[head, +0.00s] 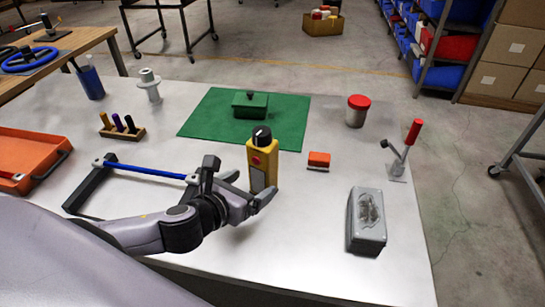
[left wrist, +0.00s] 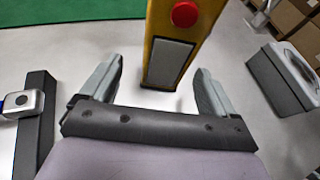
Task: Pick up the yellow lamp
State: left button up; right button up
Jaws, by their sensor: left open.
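The yellow lamp (head: 262,165) stands upright on the grey table, with a black knob on top and a red button on its front. It also shows in the left wrist view (left wrist: 157,45), where its top is cut off. My left gripper (head: 250,190) is open and close in front of the lamp. In the left wrist view, the lamp's lower part shows between and just beyond the two fingertips (left wrist: 157,85). I cannot tell whether either finger touches it. My right gripper is not in view.
A blue-barred black frame (head: 150,172) lies left of the lamp. An orange block (head: 319,160), a grey box (head: 366,222) and a red-handled lever (head: 405,148) are to the right.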

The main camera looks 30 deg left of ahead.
aim_at(267, 174)
pick_arm(q)
jog(key=shift+d+r+x, duration=0.1)
jog(key=shift+d+x, duration=0.1)
jog(key=shift+x, duration=1.55)
jog(key=shift+d+r+x, duration=0.1)
jog(key=shift+d+x, duration=0.05)
jog(key=shift+x, duration=1.65)
jog(key=c, duration=1.3)
